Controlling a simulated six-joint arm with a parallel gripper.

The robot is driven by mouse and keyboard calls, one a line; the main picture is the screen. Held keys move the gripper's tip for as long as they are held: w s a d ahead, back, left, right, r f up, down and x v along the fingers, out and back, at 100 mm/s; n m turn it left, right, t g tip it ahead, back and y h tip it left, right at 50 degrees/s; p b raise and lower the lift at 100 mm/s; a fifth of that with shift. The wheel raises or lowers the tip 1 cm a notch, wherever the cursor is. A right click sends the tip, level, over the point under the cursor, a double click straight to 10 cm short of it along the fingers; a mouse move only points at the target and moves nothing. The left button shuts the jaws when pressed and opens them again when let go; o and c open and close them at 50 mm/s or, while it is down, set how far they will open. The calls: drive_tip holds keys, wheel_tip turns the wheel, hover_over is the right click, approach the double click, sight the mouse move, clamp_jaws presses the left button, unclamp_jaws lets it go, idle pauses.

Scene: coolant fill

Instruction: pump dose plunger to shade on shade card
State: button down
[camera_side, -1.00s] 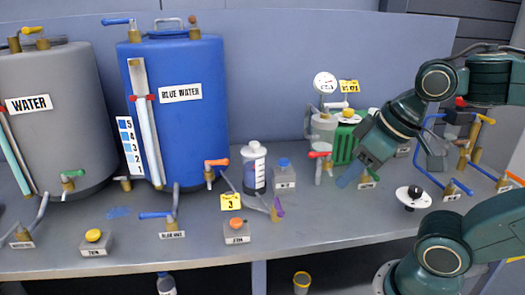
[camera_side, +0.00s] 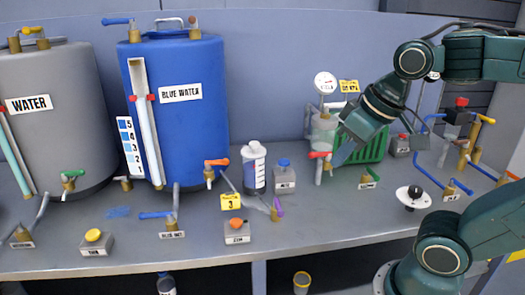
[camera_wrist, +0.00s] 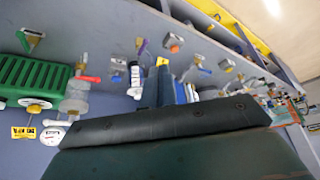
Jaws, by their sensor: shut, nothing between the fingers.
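The shade card (camera_side: 131,147), with numbered blue shades, is fixed on the front left of the blue tank (camera_side: 200,110) labelled BLUE WATER. A white-topped cylinder (camera_side: 254,167) with dark blue contents stands right of that tank; I cannot tell for sure whether it holds the dose plunger. A yellow card reading 3 (camera_side: 231,201) is in front of it. My gripper (camera_side: 341,155) is shut and empty, in front of the green ribbed box and right of the cylinder, apart from it. In the wrist view my gripper (camera_wrist: 168,85) shows beside the cylinder (camera_wrist: 134,76).
A red-handled valve (camera_side: 319,158) and a glass vessel (camera_side: 323,128) stand close left of my gripper. The green box (camera_side: 374,148) is behind it. A blue-button block (camera_side: 284,176) sits right of the cylinder.

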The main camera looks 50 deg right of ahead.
drive_tip(key=w+d+r+m+g, duration=0.1)
drive_tip(key=w+d+r+m, duration=0.2)
drive_tip(key=w, duration=0.5)
drive_tip(key=m+g, duration=0.4)
drive_tip(key=m, duration=0.1)
hover_over(284, 161)
wheel_tip(284, 161, down, 8)
drive_tip(key=shift+s, duration=0.1)
drive_tip(key=shift+f, duration=0.2)
wheel_tip(284, 161, down, 14)
drive_tip(key=shift+r, duration=0.1)
idle(0.5)
